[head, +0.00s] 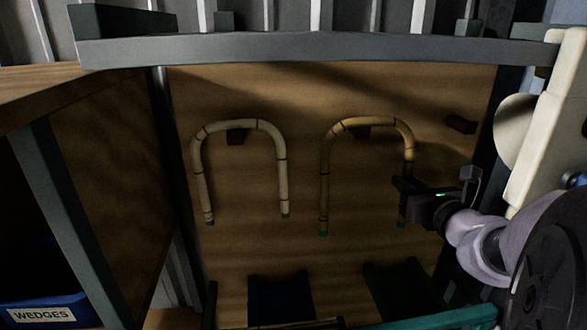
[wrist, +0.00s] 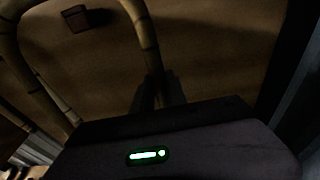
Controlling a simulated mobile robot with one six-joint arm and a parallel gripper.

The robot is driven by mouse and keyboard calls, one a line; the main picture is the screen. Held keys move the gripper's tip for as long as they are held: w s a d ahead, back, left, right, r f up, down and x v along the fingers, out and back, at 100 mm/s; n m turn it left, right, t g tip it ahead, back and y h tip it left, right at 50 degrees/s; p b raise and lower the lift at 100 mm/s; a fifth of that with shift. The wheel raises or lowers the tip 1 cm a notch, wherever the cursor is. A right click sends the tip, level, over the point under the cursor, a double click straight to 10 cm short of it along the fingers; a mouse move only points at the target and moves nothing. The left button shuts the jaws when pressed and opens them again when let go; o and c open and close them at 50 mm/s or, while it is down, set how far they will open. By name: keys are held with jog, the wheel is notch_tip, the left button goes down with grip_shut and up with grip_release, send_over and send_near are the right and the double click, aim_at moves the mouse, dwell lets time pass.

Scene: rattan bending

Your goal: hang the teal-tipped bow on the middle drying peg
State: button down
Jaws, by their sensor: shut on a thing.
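The teal-tipped bow (head: 325,180) is an upside-down U of tan rattan with dark bands, legs down, in front of the wooden board. Its arch is at the middle drying peg (head: 360,132), which shows just under the top of the curve. I cannot tell whether the arch rests on the peg. My gripper (head: 405,187) is shut on the bow's right leg, low down, above its teal tip. In the wrist view the bow (wrist: 146,40) runs down into my gripper (wrist: 158,92), and a dark red peg (wrist: 90,19) shows inside the arch; the arch top is out of frame.
Another bow (head: 282,175) with bluish tips hangs at the left peg (head: 236,137). The right peg (head: 461,124) is bare. A grey rail (head: 310,47) crosses above. A blue bin (head: 280,300) and a green bin (head: 405,290) stand below. A blue WEDGES box (head: 45,298) is at lower left.

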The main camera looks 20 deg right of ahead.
jog(key=shift+f+b+x, duration=0.2)
jog(key=shift+b+x, duration=0.4)
jog(key=shift+x, duration=2.4)
jog(key=c, duration=1.3)
grip_release()
jog(key=shift+o, duration=0.2)
jog(key=shift+s, duration=0.15)
jog(key=b+v, duration=0.2)
jog(key=v, duration=1.5)
jog(key=shift+r, duration=0.2)
jog(key=shift+s+a, duration=0.1)
jog(key=shift+s, duration=0.05)
